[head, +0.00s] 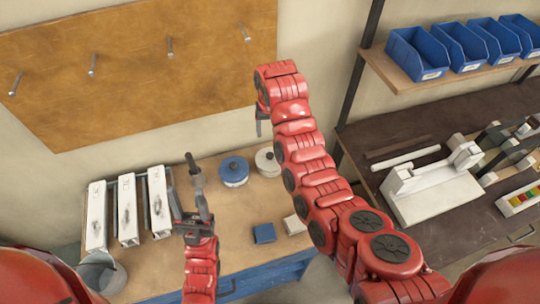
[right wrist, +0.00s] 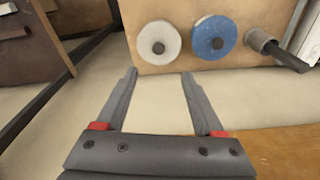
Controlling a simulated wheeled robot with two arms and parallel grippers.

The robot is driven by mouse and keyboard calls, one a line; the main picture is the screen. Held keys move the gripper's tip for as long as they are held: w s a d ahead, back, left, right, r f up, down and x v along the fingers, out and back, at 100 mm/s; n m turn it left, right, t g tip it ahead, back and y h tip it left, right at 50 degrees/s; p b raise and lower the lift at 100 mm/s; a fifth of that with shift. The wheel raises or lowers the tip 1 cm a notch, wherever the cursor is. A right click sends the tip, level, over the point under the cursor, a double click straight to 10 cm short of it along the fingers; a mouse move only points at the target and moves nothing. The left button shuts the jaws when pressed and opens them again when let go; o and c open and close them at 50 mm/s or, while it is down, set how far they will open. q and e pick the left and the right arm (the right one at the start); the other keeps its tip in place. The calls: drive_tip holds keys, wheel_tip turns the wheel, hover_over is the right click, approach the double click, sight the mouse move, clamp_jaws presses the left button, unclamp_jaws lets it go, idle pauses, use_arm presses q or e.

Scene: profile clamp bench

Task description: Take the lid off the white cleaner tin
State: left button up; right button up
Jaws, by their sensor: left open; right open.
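The white cleaner tin (head: 268,164) stands on the wooden bench to the right of a blue tin (head: 233,172). Its round lid with a dark knob is on it, seen from above in the right wrist view (right wrist: 159,44). My right gripper (head: 261,122) is raised near the wall board, partly hidden by its own arm. In the right wrist view its two fingers (right wrist: 159,78) are apart and empty, with the white tin beyond the tips. My left gripper (head: 190,208) is open over the bench, left of both tins, with nothing visible between its fingers.
A grey holder with a dark handle (right wrist: 262,40) is beside the blue tin. Several white profiles (head: 127,208) stand at the bench's left. A blue block (head: 264,233) and a pale block (head: 294,224) lie near the front edge. A dark side bench (head: 390,135) is at right.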

drive_tip(key=b, duration=0.9)
hover_over(270, 154)
drive_tip(key=s, duration=0.2)
drive_tip(key=f, duration=1.1)
drive_tip(key=shift+w, duration=0.25)
drive_tip(key=shift+f, duration=0.5)
drive_tip(key=f, duration=0.2)
drive_tip(key=w+f+b, duration=0.1)
drive_tip(key=f, duration=0.1)
drive_tip(key=shift+f, duration=0.15)
drive_tip(key=shift+c, duration=0.6)
clamp_jaws()
